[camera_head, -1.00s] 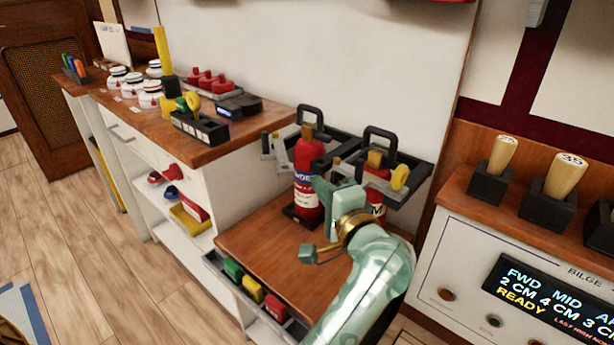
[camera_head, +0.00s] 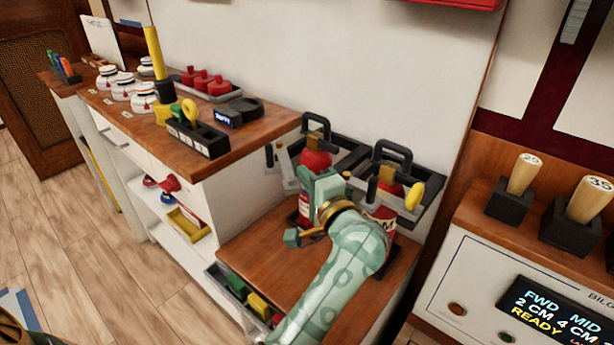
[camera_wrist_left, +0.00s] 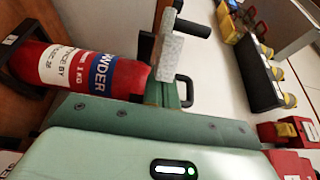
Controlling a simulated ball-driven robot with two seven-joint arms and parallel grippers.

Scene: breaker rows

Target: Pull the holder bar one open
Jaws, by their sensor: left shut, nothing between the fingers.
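Two red extinguishers stand in black wall holders above a low wooden shelf. The left extinguisher (camera_head: 315,160) is partly hidden behind my left gripper (camera_head: 310,178); its red body and label (camera_wrist_left: 95,72) fill the left of the wrist view. The left holder (camera_head: 345,158) has a pale grey bar (camera_head: 290,184) at its left front, close to my gripper. My left gripper is shut and empty; I cannot tell whether it touches the bar. The right extinguisher (camera_head: 383,218) sits in the right holder (camera_head: 432,196), partly behind my arm. My right gripper is out of view.
A higher wooden counter (camera_head: 240,140) with a black block and a red-topped tray (camera_head: 205,88) stands left. A drawer (camera_head: 235,290) with coloured blocks is below. A panel with wooden-handled levers (camera_head: 525,175) stands right.

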